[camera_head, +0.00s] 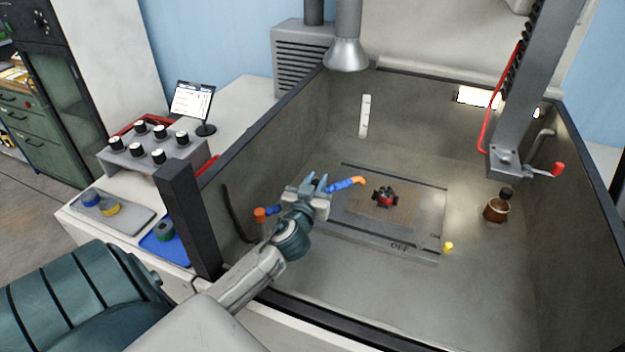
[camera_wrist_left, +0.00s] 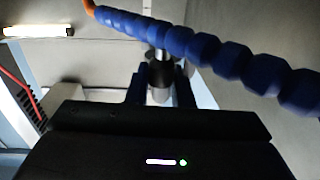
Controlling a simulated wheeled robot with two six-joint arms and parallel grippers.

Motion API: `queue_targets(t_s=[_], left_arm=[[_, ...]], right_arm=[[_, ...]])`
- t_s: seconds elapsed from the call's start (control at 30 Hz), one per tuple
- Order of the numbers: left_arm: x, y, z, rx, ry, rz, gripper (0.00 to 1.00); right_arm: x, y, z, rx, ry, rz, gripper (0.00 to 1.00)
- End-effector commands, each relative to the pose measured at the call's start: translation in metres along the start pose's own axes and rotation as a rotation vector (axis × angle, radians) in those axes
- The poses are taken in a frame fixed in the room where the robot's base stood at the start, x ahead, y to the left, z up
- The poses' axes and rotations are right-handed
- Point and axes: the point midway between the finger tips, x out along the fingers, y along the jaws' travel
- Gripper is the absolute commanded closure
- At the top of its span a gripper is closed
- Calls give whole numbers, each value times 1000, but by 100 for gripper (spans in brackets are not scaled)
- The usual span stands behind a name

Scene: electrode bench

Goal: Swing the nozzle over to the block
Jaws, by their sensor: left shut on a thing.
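The nozzle is a blue segmented hose (camera_head: 340,185) with an orange tip (camera_head: 359,181). Its orange base (camera_head: 260,213) stands at the left of the tank, and my arm hides part of the hose. My left gripper (camera_head: 316,184) is shut on the hose, behind the tip. In the left wrist view the hose (camera_wrist_left: 215,52) crosses in front of the fingers, with the orange tip (camera_wrist_left: 90,9) at the upper left. A small dark and red block (camera_head: 384,197) sits on the plate, right of the tip and a little nearer, apart from it. My right gripper is out of view.
The plate (camera_head: 350,228) lies on the tank floor. A grey column with a red-handled lever (camera_head: 541,170) hangs at the right. A brown pot (camera_head: 496,210) and a small yellow piece (camera_head: 448,247) lie right of the plate. The tank's dark post (camera_head: 186,215) stands left of my arm.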

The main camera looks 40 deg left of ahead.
Motion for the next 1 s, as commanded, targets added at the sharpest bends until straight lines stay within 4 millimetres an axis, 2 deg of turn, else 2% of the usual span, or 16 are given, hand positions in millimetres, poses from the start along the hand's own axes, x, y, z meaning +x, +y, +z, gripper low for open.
queue_targets(t_s=[0.23, 0.57, 0.6, 0.63, 0.9, 1.0], left_arm=[[-4, 4, 2, 0, -4, 34, 100], [-5, 4, 3, -2, -4, 37, 100], [-5, 4, 3, -2, -5, 37, 78], [-5, 4, 3, -2, -5, 37, 72], [-5, 4, 1, -1, -1, 37, 72], [-10, 4, 2, -1, -1, 37, 72]], right_arm=[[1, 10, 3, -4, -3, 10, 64], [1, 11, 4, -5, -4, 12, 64], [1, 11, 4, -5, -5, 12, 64], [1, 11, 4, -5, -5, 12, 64], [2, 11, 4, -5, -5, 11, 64], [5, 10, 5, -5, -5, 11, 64]])
